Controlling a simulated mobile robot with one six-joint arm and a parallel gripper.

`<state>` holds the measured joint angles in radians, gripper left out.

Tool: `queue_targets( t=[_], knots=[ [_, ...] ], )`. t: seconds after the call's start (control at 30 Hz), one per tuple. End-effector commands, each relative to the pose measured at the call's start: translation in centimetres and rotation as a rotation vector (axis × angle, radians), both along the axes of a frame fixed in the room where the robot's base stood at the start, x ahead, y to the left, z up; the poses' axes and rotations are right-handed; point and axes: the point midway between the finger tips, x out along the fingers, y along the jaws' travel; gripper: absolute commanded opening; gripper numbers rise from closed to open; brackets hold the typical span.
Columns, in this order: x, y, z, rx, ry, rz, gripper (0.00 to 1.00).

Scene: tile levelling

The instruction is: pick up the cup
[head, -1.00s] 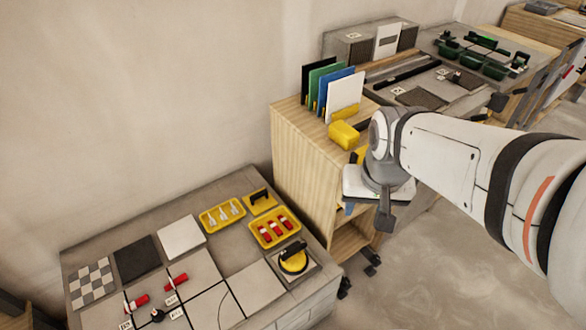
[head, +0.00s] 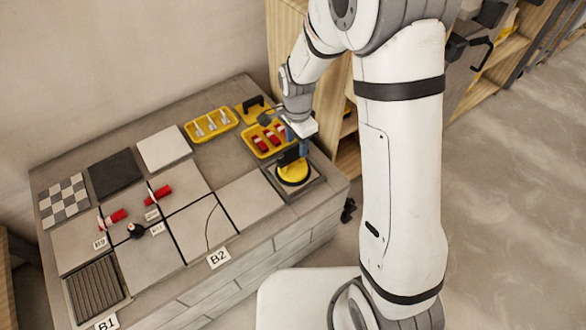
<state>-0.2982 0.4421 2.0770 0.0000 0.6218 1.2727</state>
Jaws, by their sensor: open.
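The cup appears to be the round yellow suction cup (head: 293,174) with a black handle. It sits on a grey square pad (head: 309,188) at the right end of the bench, in the head view. My gripper (head: 297,154) is open, pointing down right over the cup, with its fingers by the black handle. The gripper hides part of the handle, and I cannot tell whether the fingers touch it.
A yellow tray of red pieces (head: 256,149) lies close behind the cup. A yellow tray of white pieces (head: 211,124) and a yellow black-handled tool (head: 252,113) lie farther back. Tiles, including a cracked one (head: 232,205), cover the bench left of the cup.

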Motion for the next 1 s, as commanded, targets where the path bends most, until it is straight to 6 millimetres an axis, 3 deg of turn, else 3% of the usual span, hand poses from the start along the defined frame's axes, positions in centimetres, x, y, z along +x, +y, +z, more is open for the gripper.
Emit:
queue_targets(
  t=[0.5, 0.77, 1.0],
  knots=[
    [0.0, 0.9, -6.3, -0.001, 0.003, 0.000, 0.45],
    [0.1, 0.9, -6.5, 0.000, 0.000, 0.000, 0.45],
    [0.1, 0.9, -6.5, -0.001, 0.001, -0.001, 0.26]
  ],
)
